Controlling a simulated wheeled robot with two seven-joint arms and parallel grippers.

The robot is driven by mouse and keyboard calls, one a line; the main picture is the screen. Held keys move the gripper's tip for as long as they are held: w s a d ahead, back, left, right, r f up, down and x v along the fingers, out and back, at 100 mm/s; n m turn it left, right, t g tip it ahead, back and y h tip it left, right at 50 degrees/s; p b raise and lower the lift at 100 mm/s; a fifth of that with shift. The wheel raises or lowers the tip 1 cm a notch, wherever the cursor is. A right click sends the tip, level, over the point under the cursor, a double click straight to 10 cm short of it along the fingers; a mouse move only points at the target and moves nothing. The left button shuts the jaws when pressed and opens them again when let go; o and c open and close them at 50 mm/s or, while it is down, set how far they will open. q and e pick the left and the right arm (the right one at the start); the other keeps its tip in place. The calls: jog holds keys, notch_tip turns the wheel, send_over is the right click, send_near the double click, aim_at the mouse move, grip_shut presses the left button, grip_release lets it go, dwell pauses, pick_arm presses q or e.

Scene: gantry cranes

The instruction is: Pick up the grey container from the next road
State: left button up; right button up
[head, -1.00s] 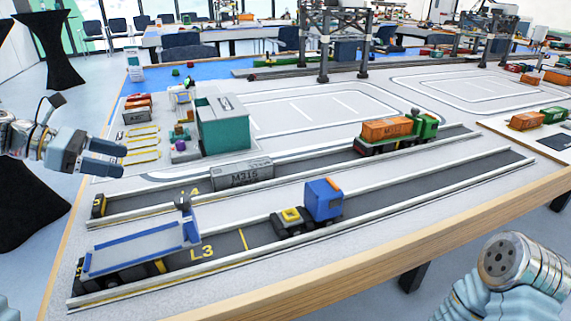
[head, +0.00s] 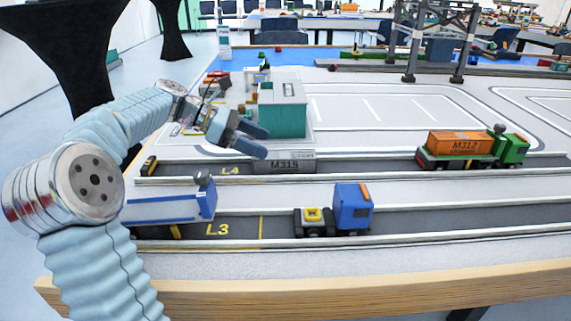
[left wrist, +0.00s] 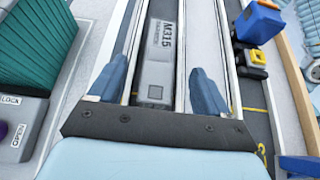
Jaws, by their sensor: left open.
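The grey container (head: 285,163), marked M315, lies on the road marked L4 (head: 380,165). My left gripper (head: 262,142) is open and empty just above and to the left of the container in the head view. In the left wrist view the grey container (left wrist: 158,55) lies lengthwise between the two blue fingers of the left gripper (left wrist: 155,85), below and ahead of them. I cannot see contact between fingers and container. My right gripper is not in view.
A teal block (head: 283,105) stands behind the container. On the nearer road L3 are a blue-cab truck (head: 352,208) and a blue trailer (head: 160,209), partly hidden by my arm. An orange container on a green truck (head: 468,146) stands further right on L4.

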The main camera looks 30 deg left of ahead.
aim_at(283, 154)
pick_arm(q)
jog(key=x, duration=0.5)
jog(key=shift+f, duration=0.3)
jog(key=c, duration=1.1)
jog(key=shift+c, duration=0.2)
